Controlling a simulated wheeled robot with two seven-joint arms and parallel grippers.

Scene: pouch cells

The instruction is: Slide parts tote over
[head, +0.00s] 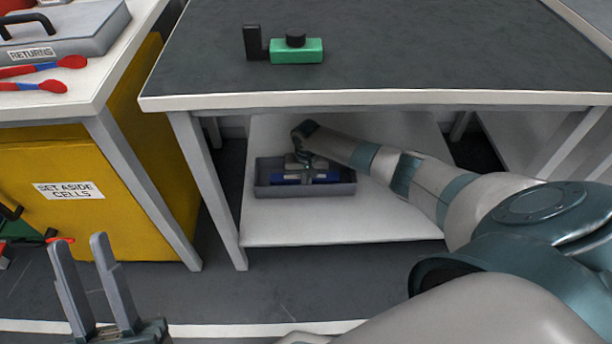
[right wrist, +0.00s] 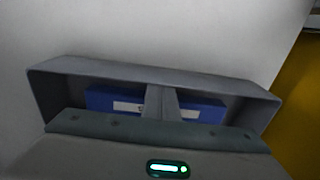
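The parts tote (head: 330,189) is a shallow open grey box on the white lower shelf under the dark-topped table. It also shows in the right wrist view (right wrist: 90,68), with blue pieces (right wrist: 205,109) inside it bearing pale labels. My right arm reaches in under the table from the right. My right gripper (head: 306,176) points down into the tote. In the right wrist view its two fingers (right wrist: 162,90) stand together between the blue parts, with nothing visible between them. Whether their tips touch the tote is hidden. My left gripper (head: 78,240) is open and empty at the lower left.
The lower shelf (head: 340,230) is bare in front of the tote. A table leg (head: 212,195) stands left of it, beside a yellow "SET ASIDE CELLS" cabinet (head: 95,222). A green block (head: 297,52) with black parts sits on the tabletop, whose front edge overhangs my right arm.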

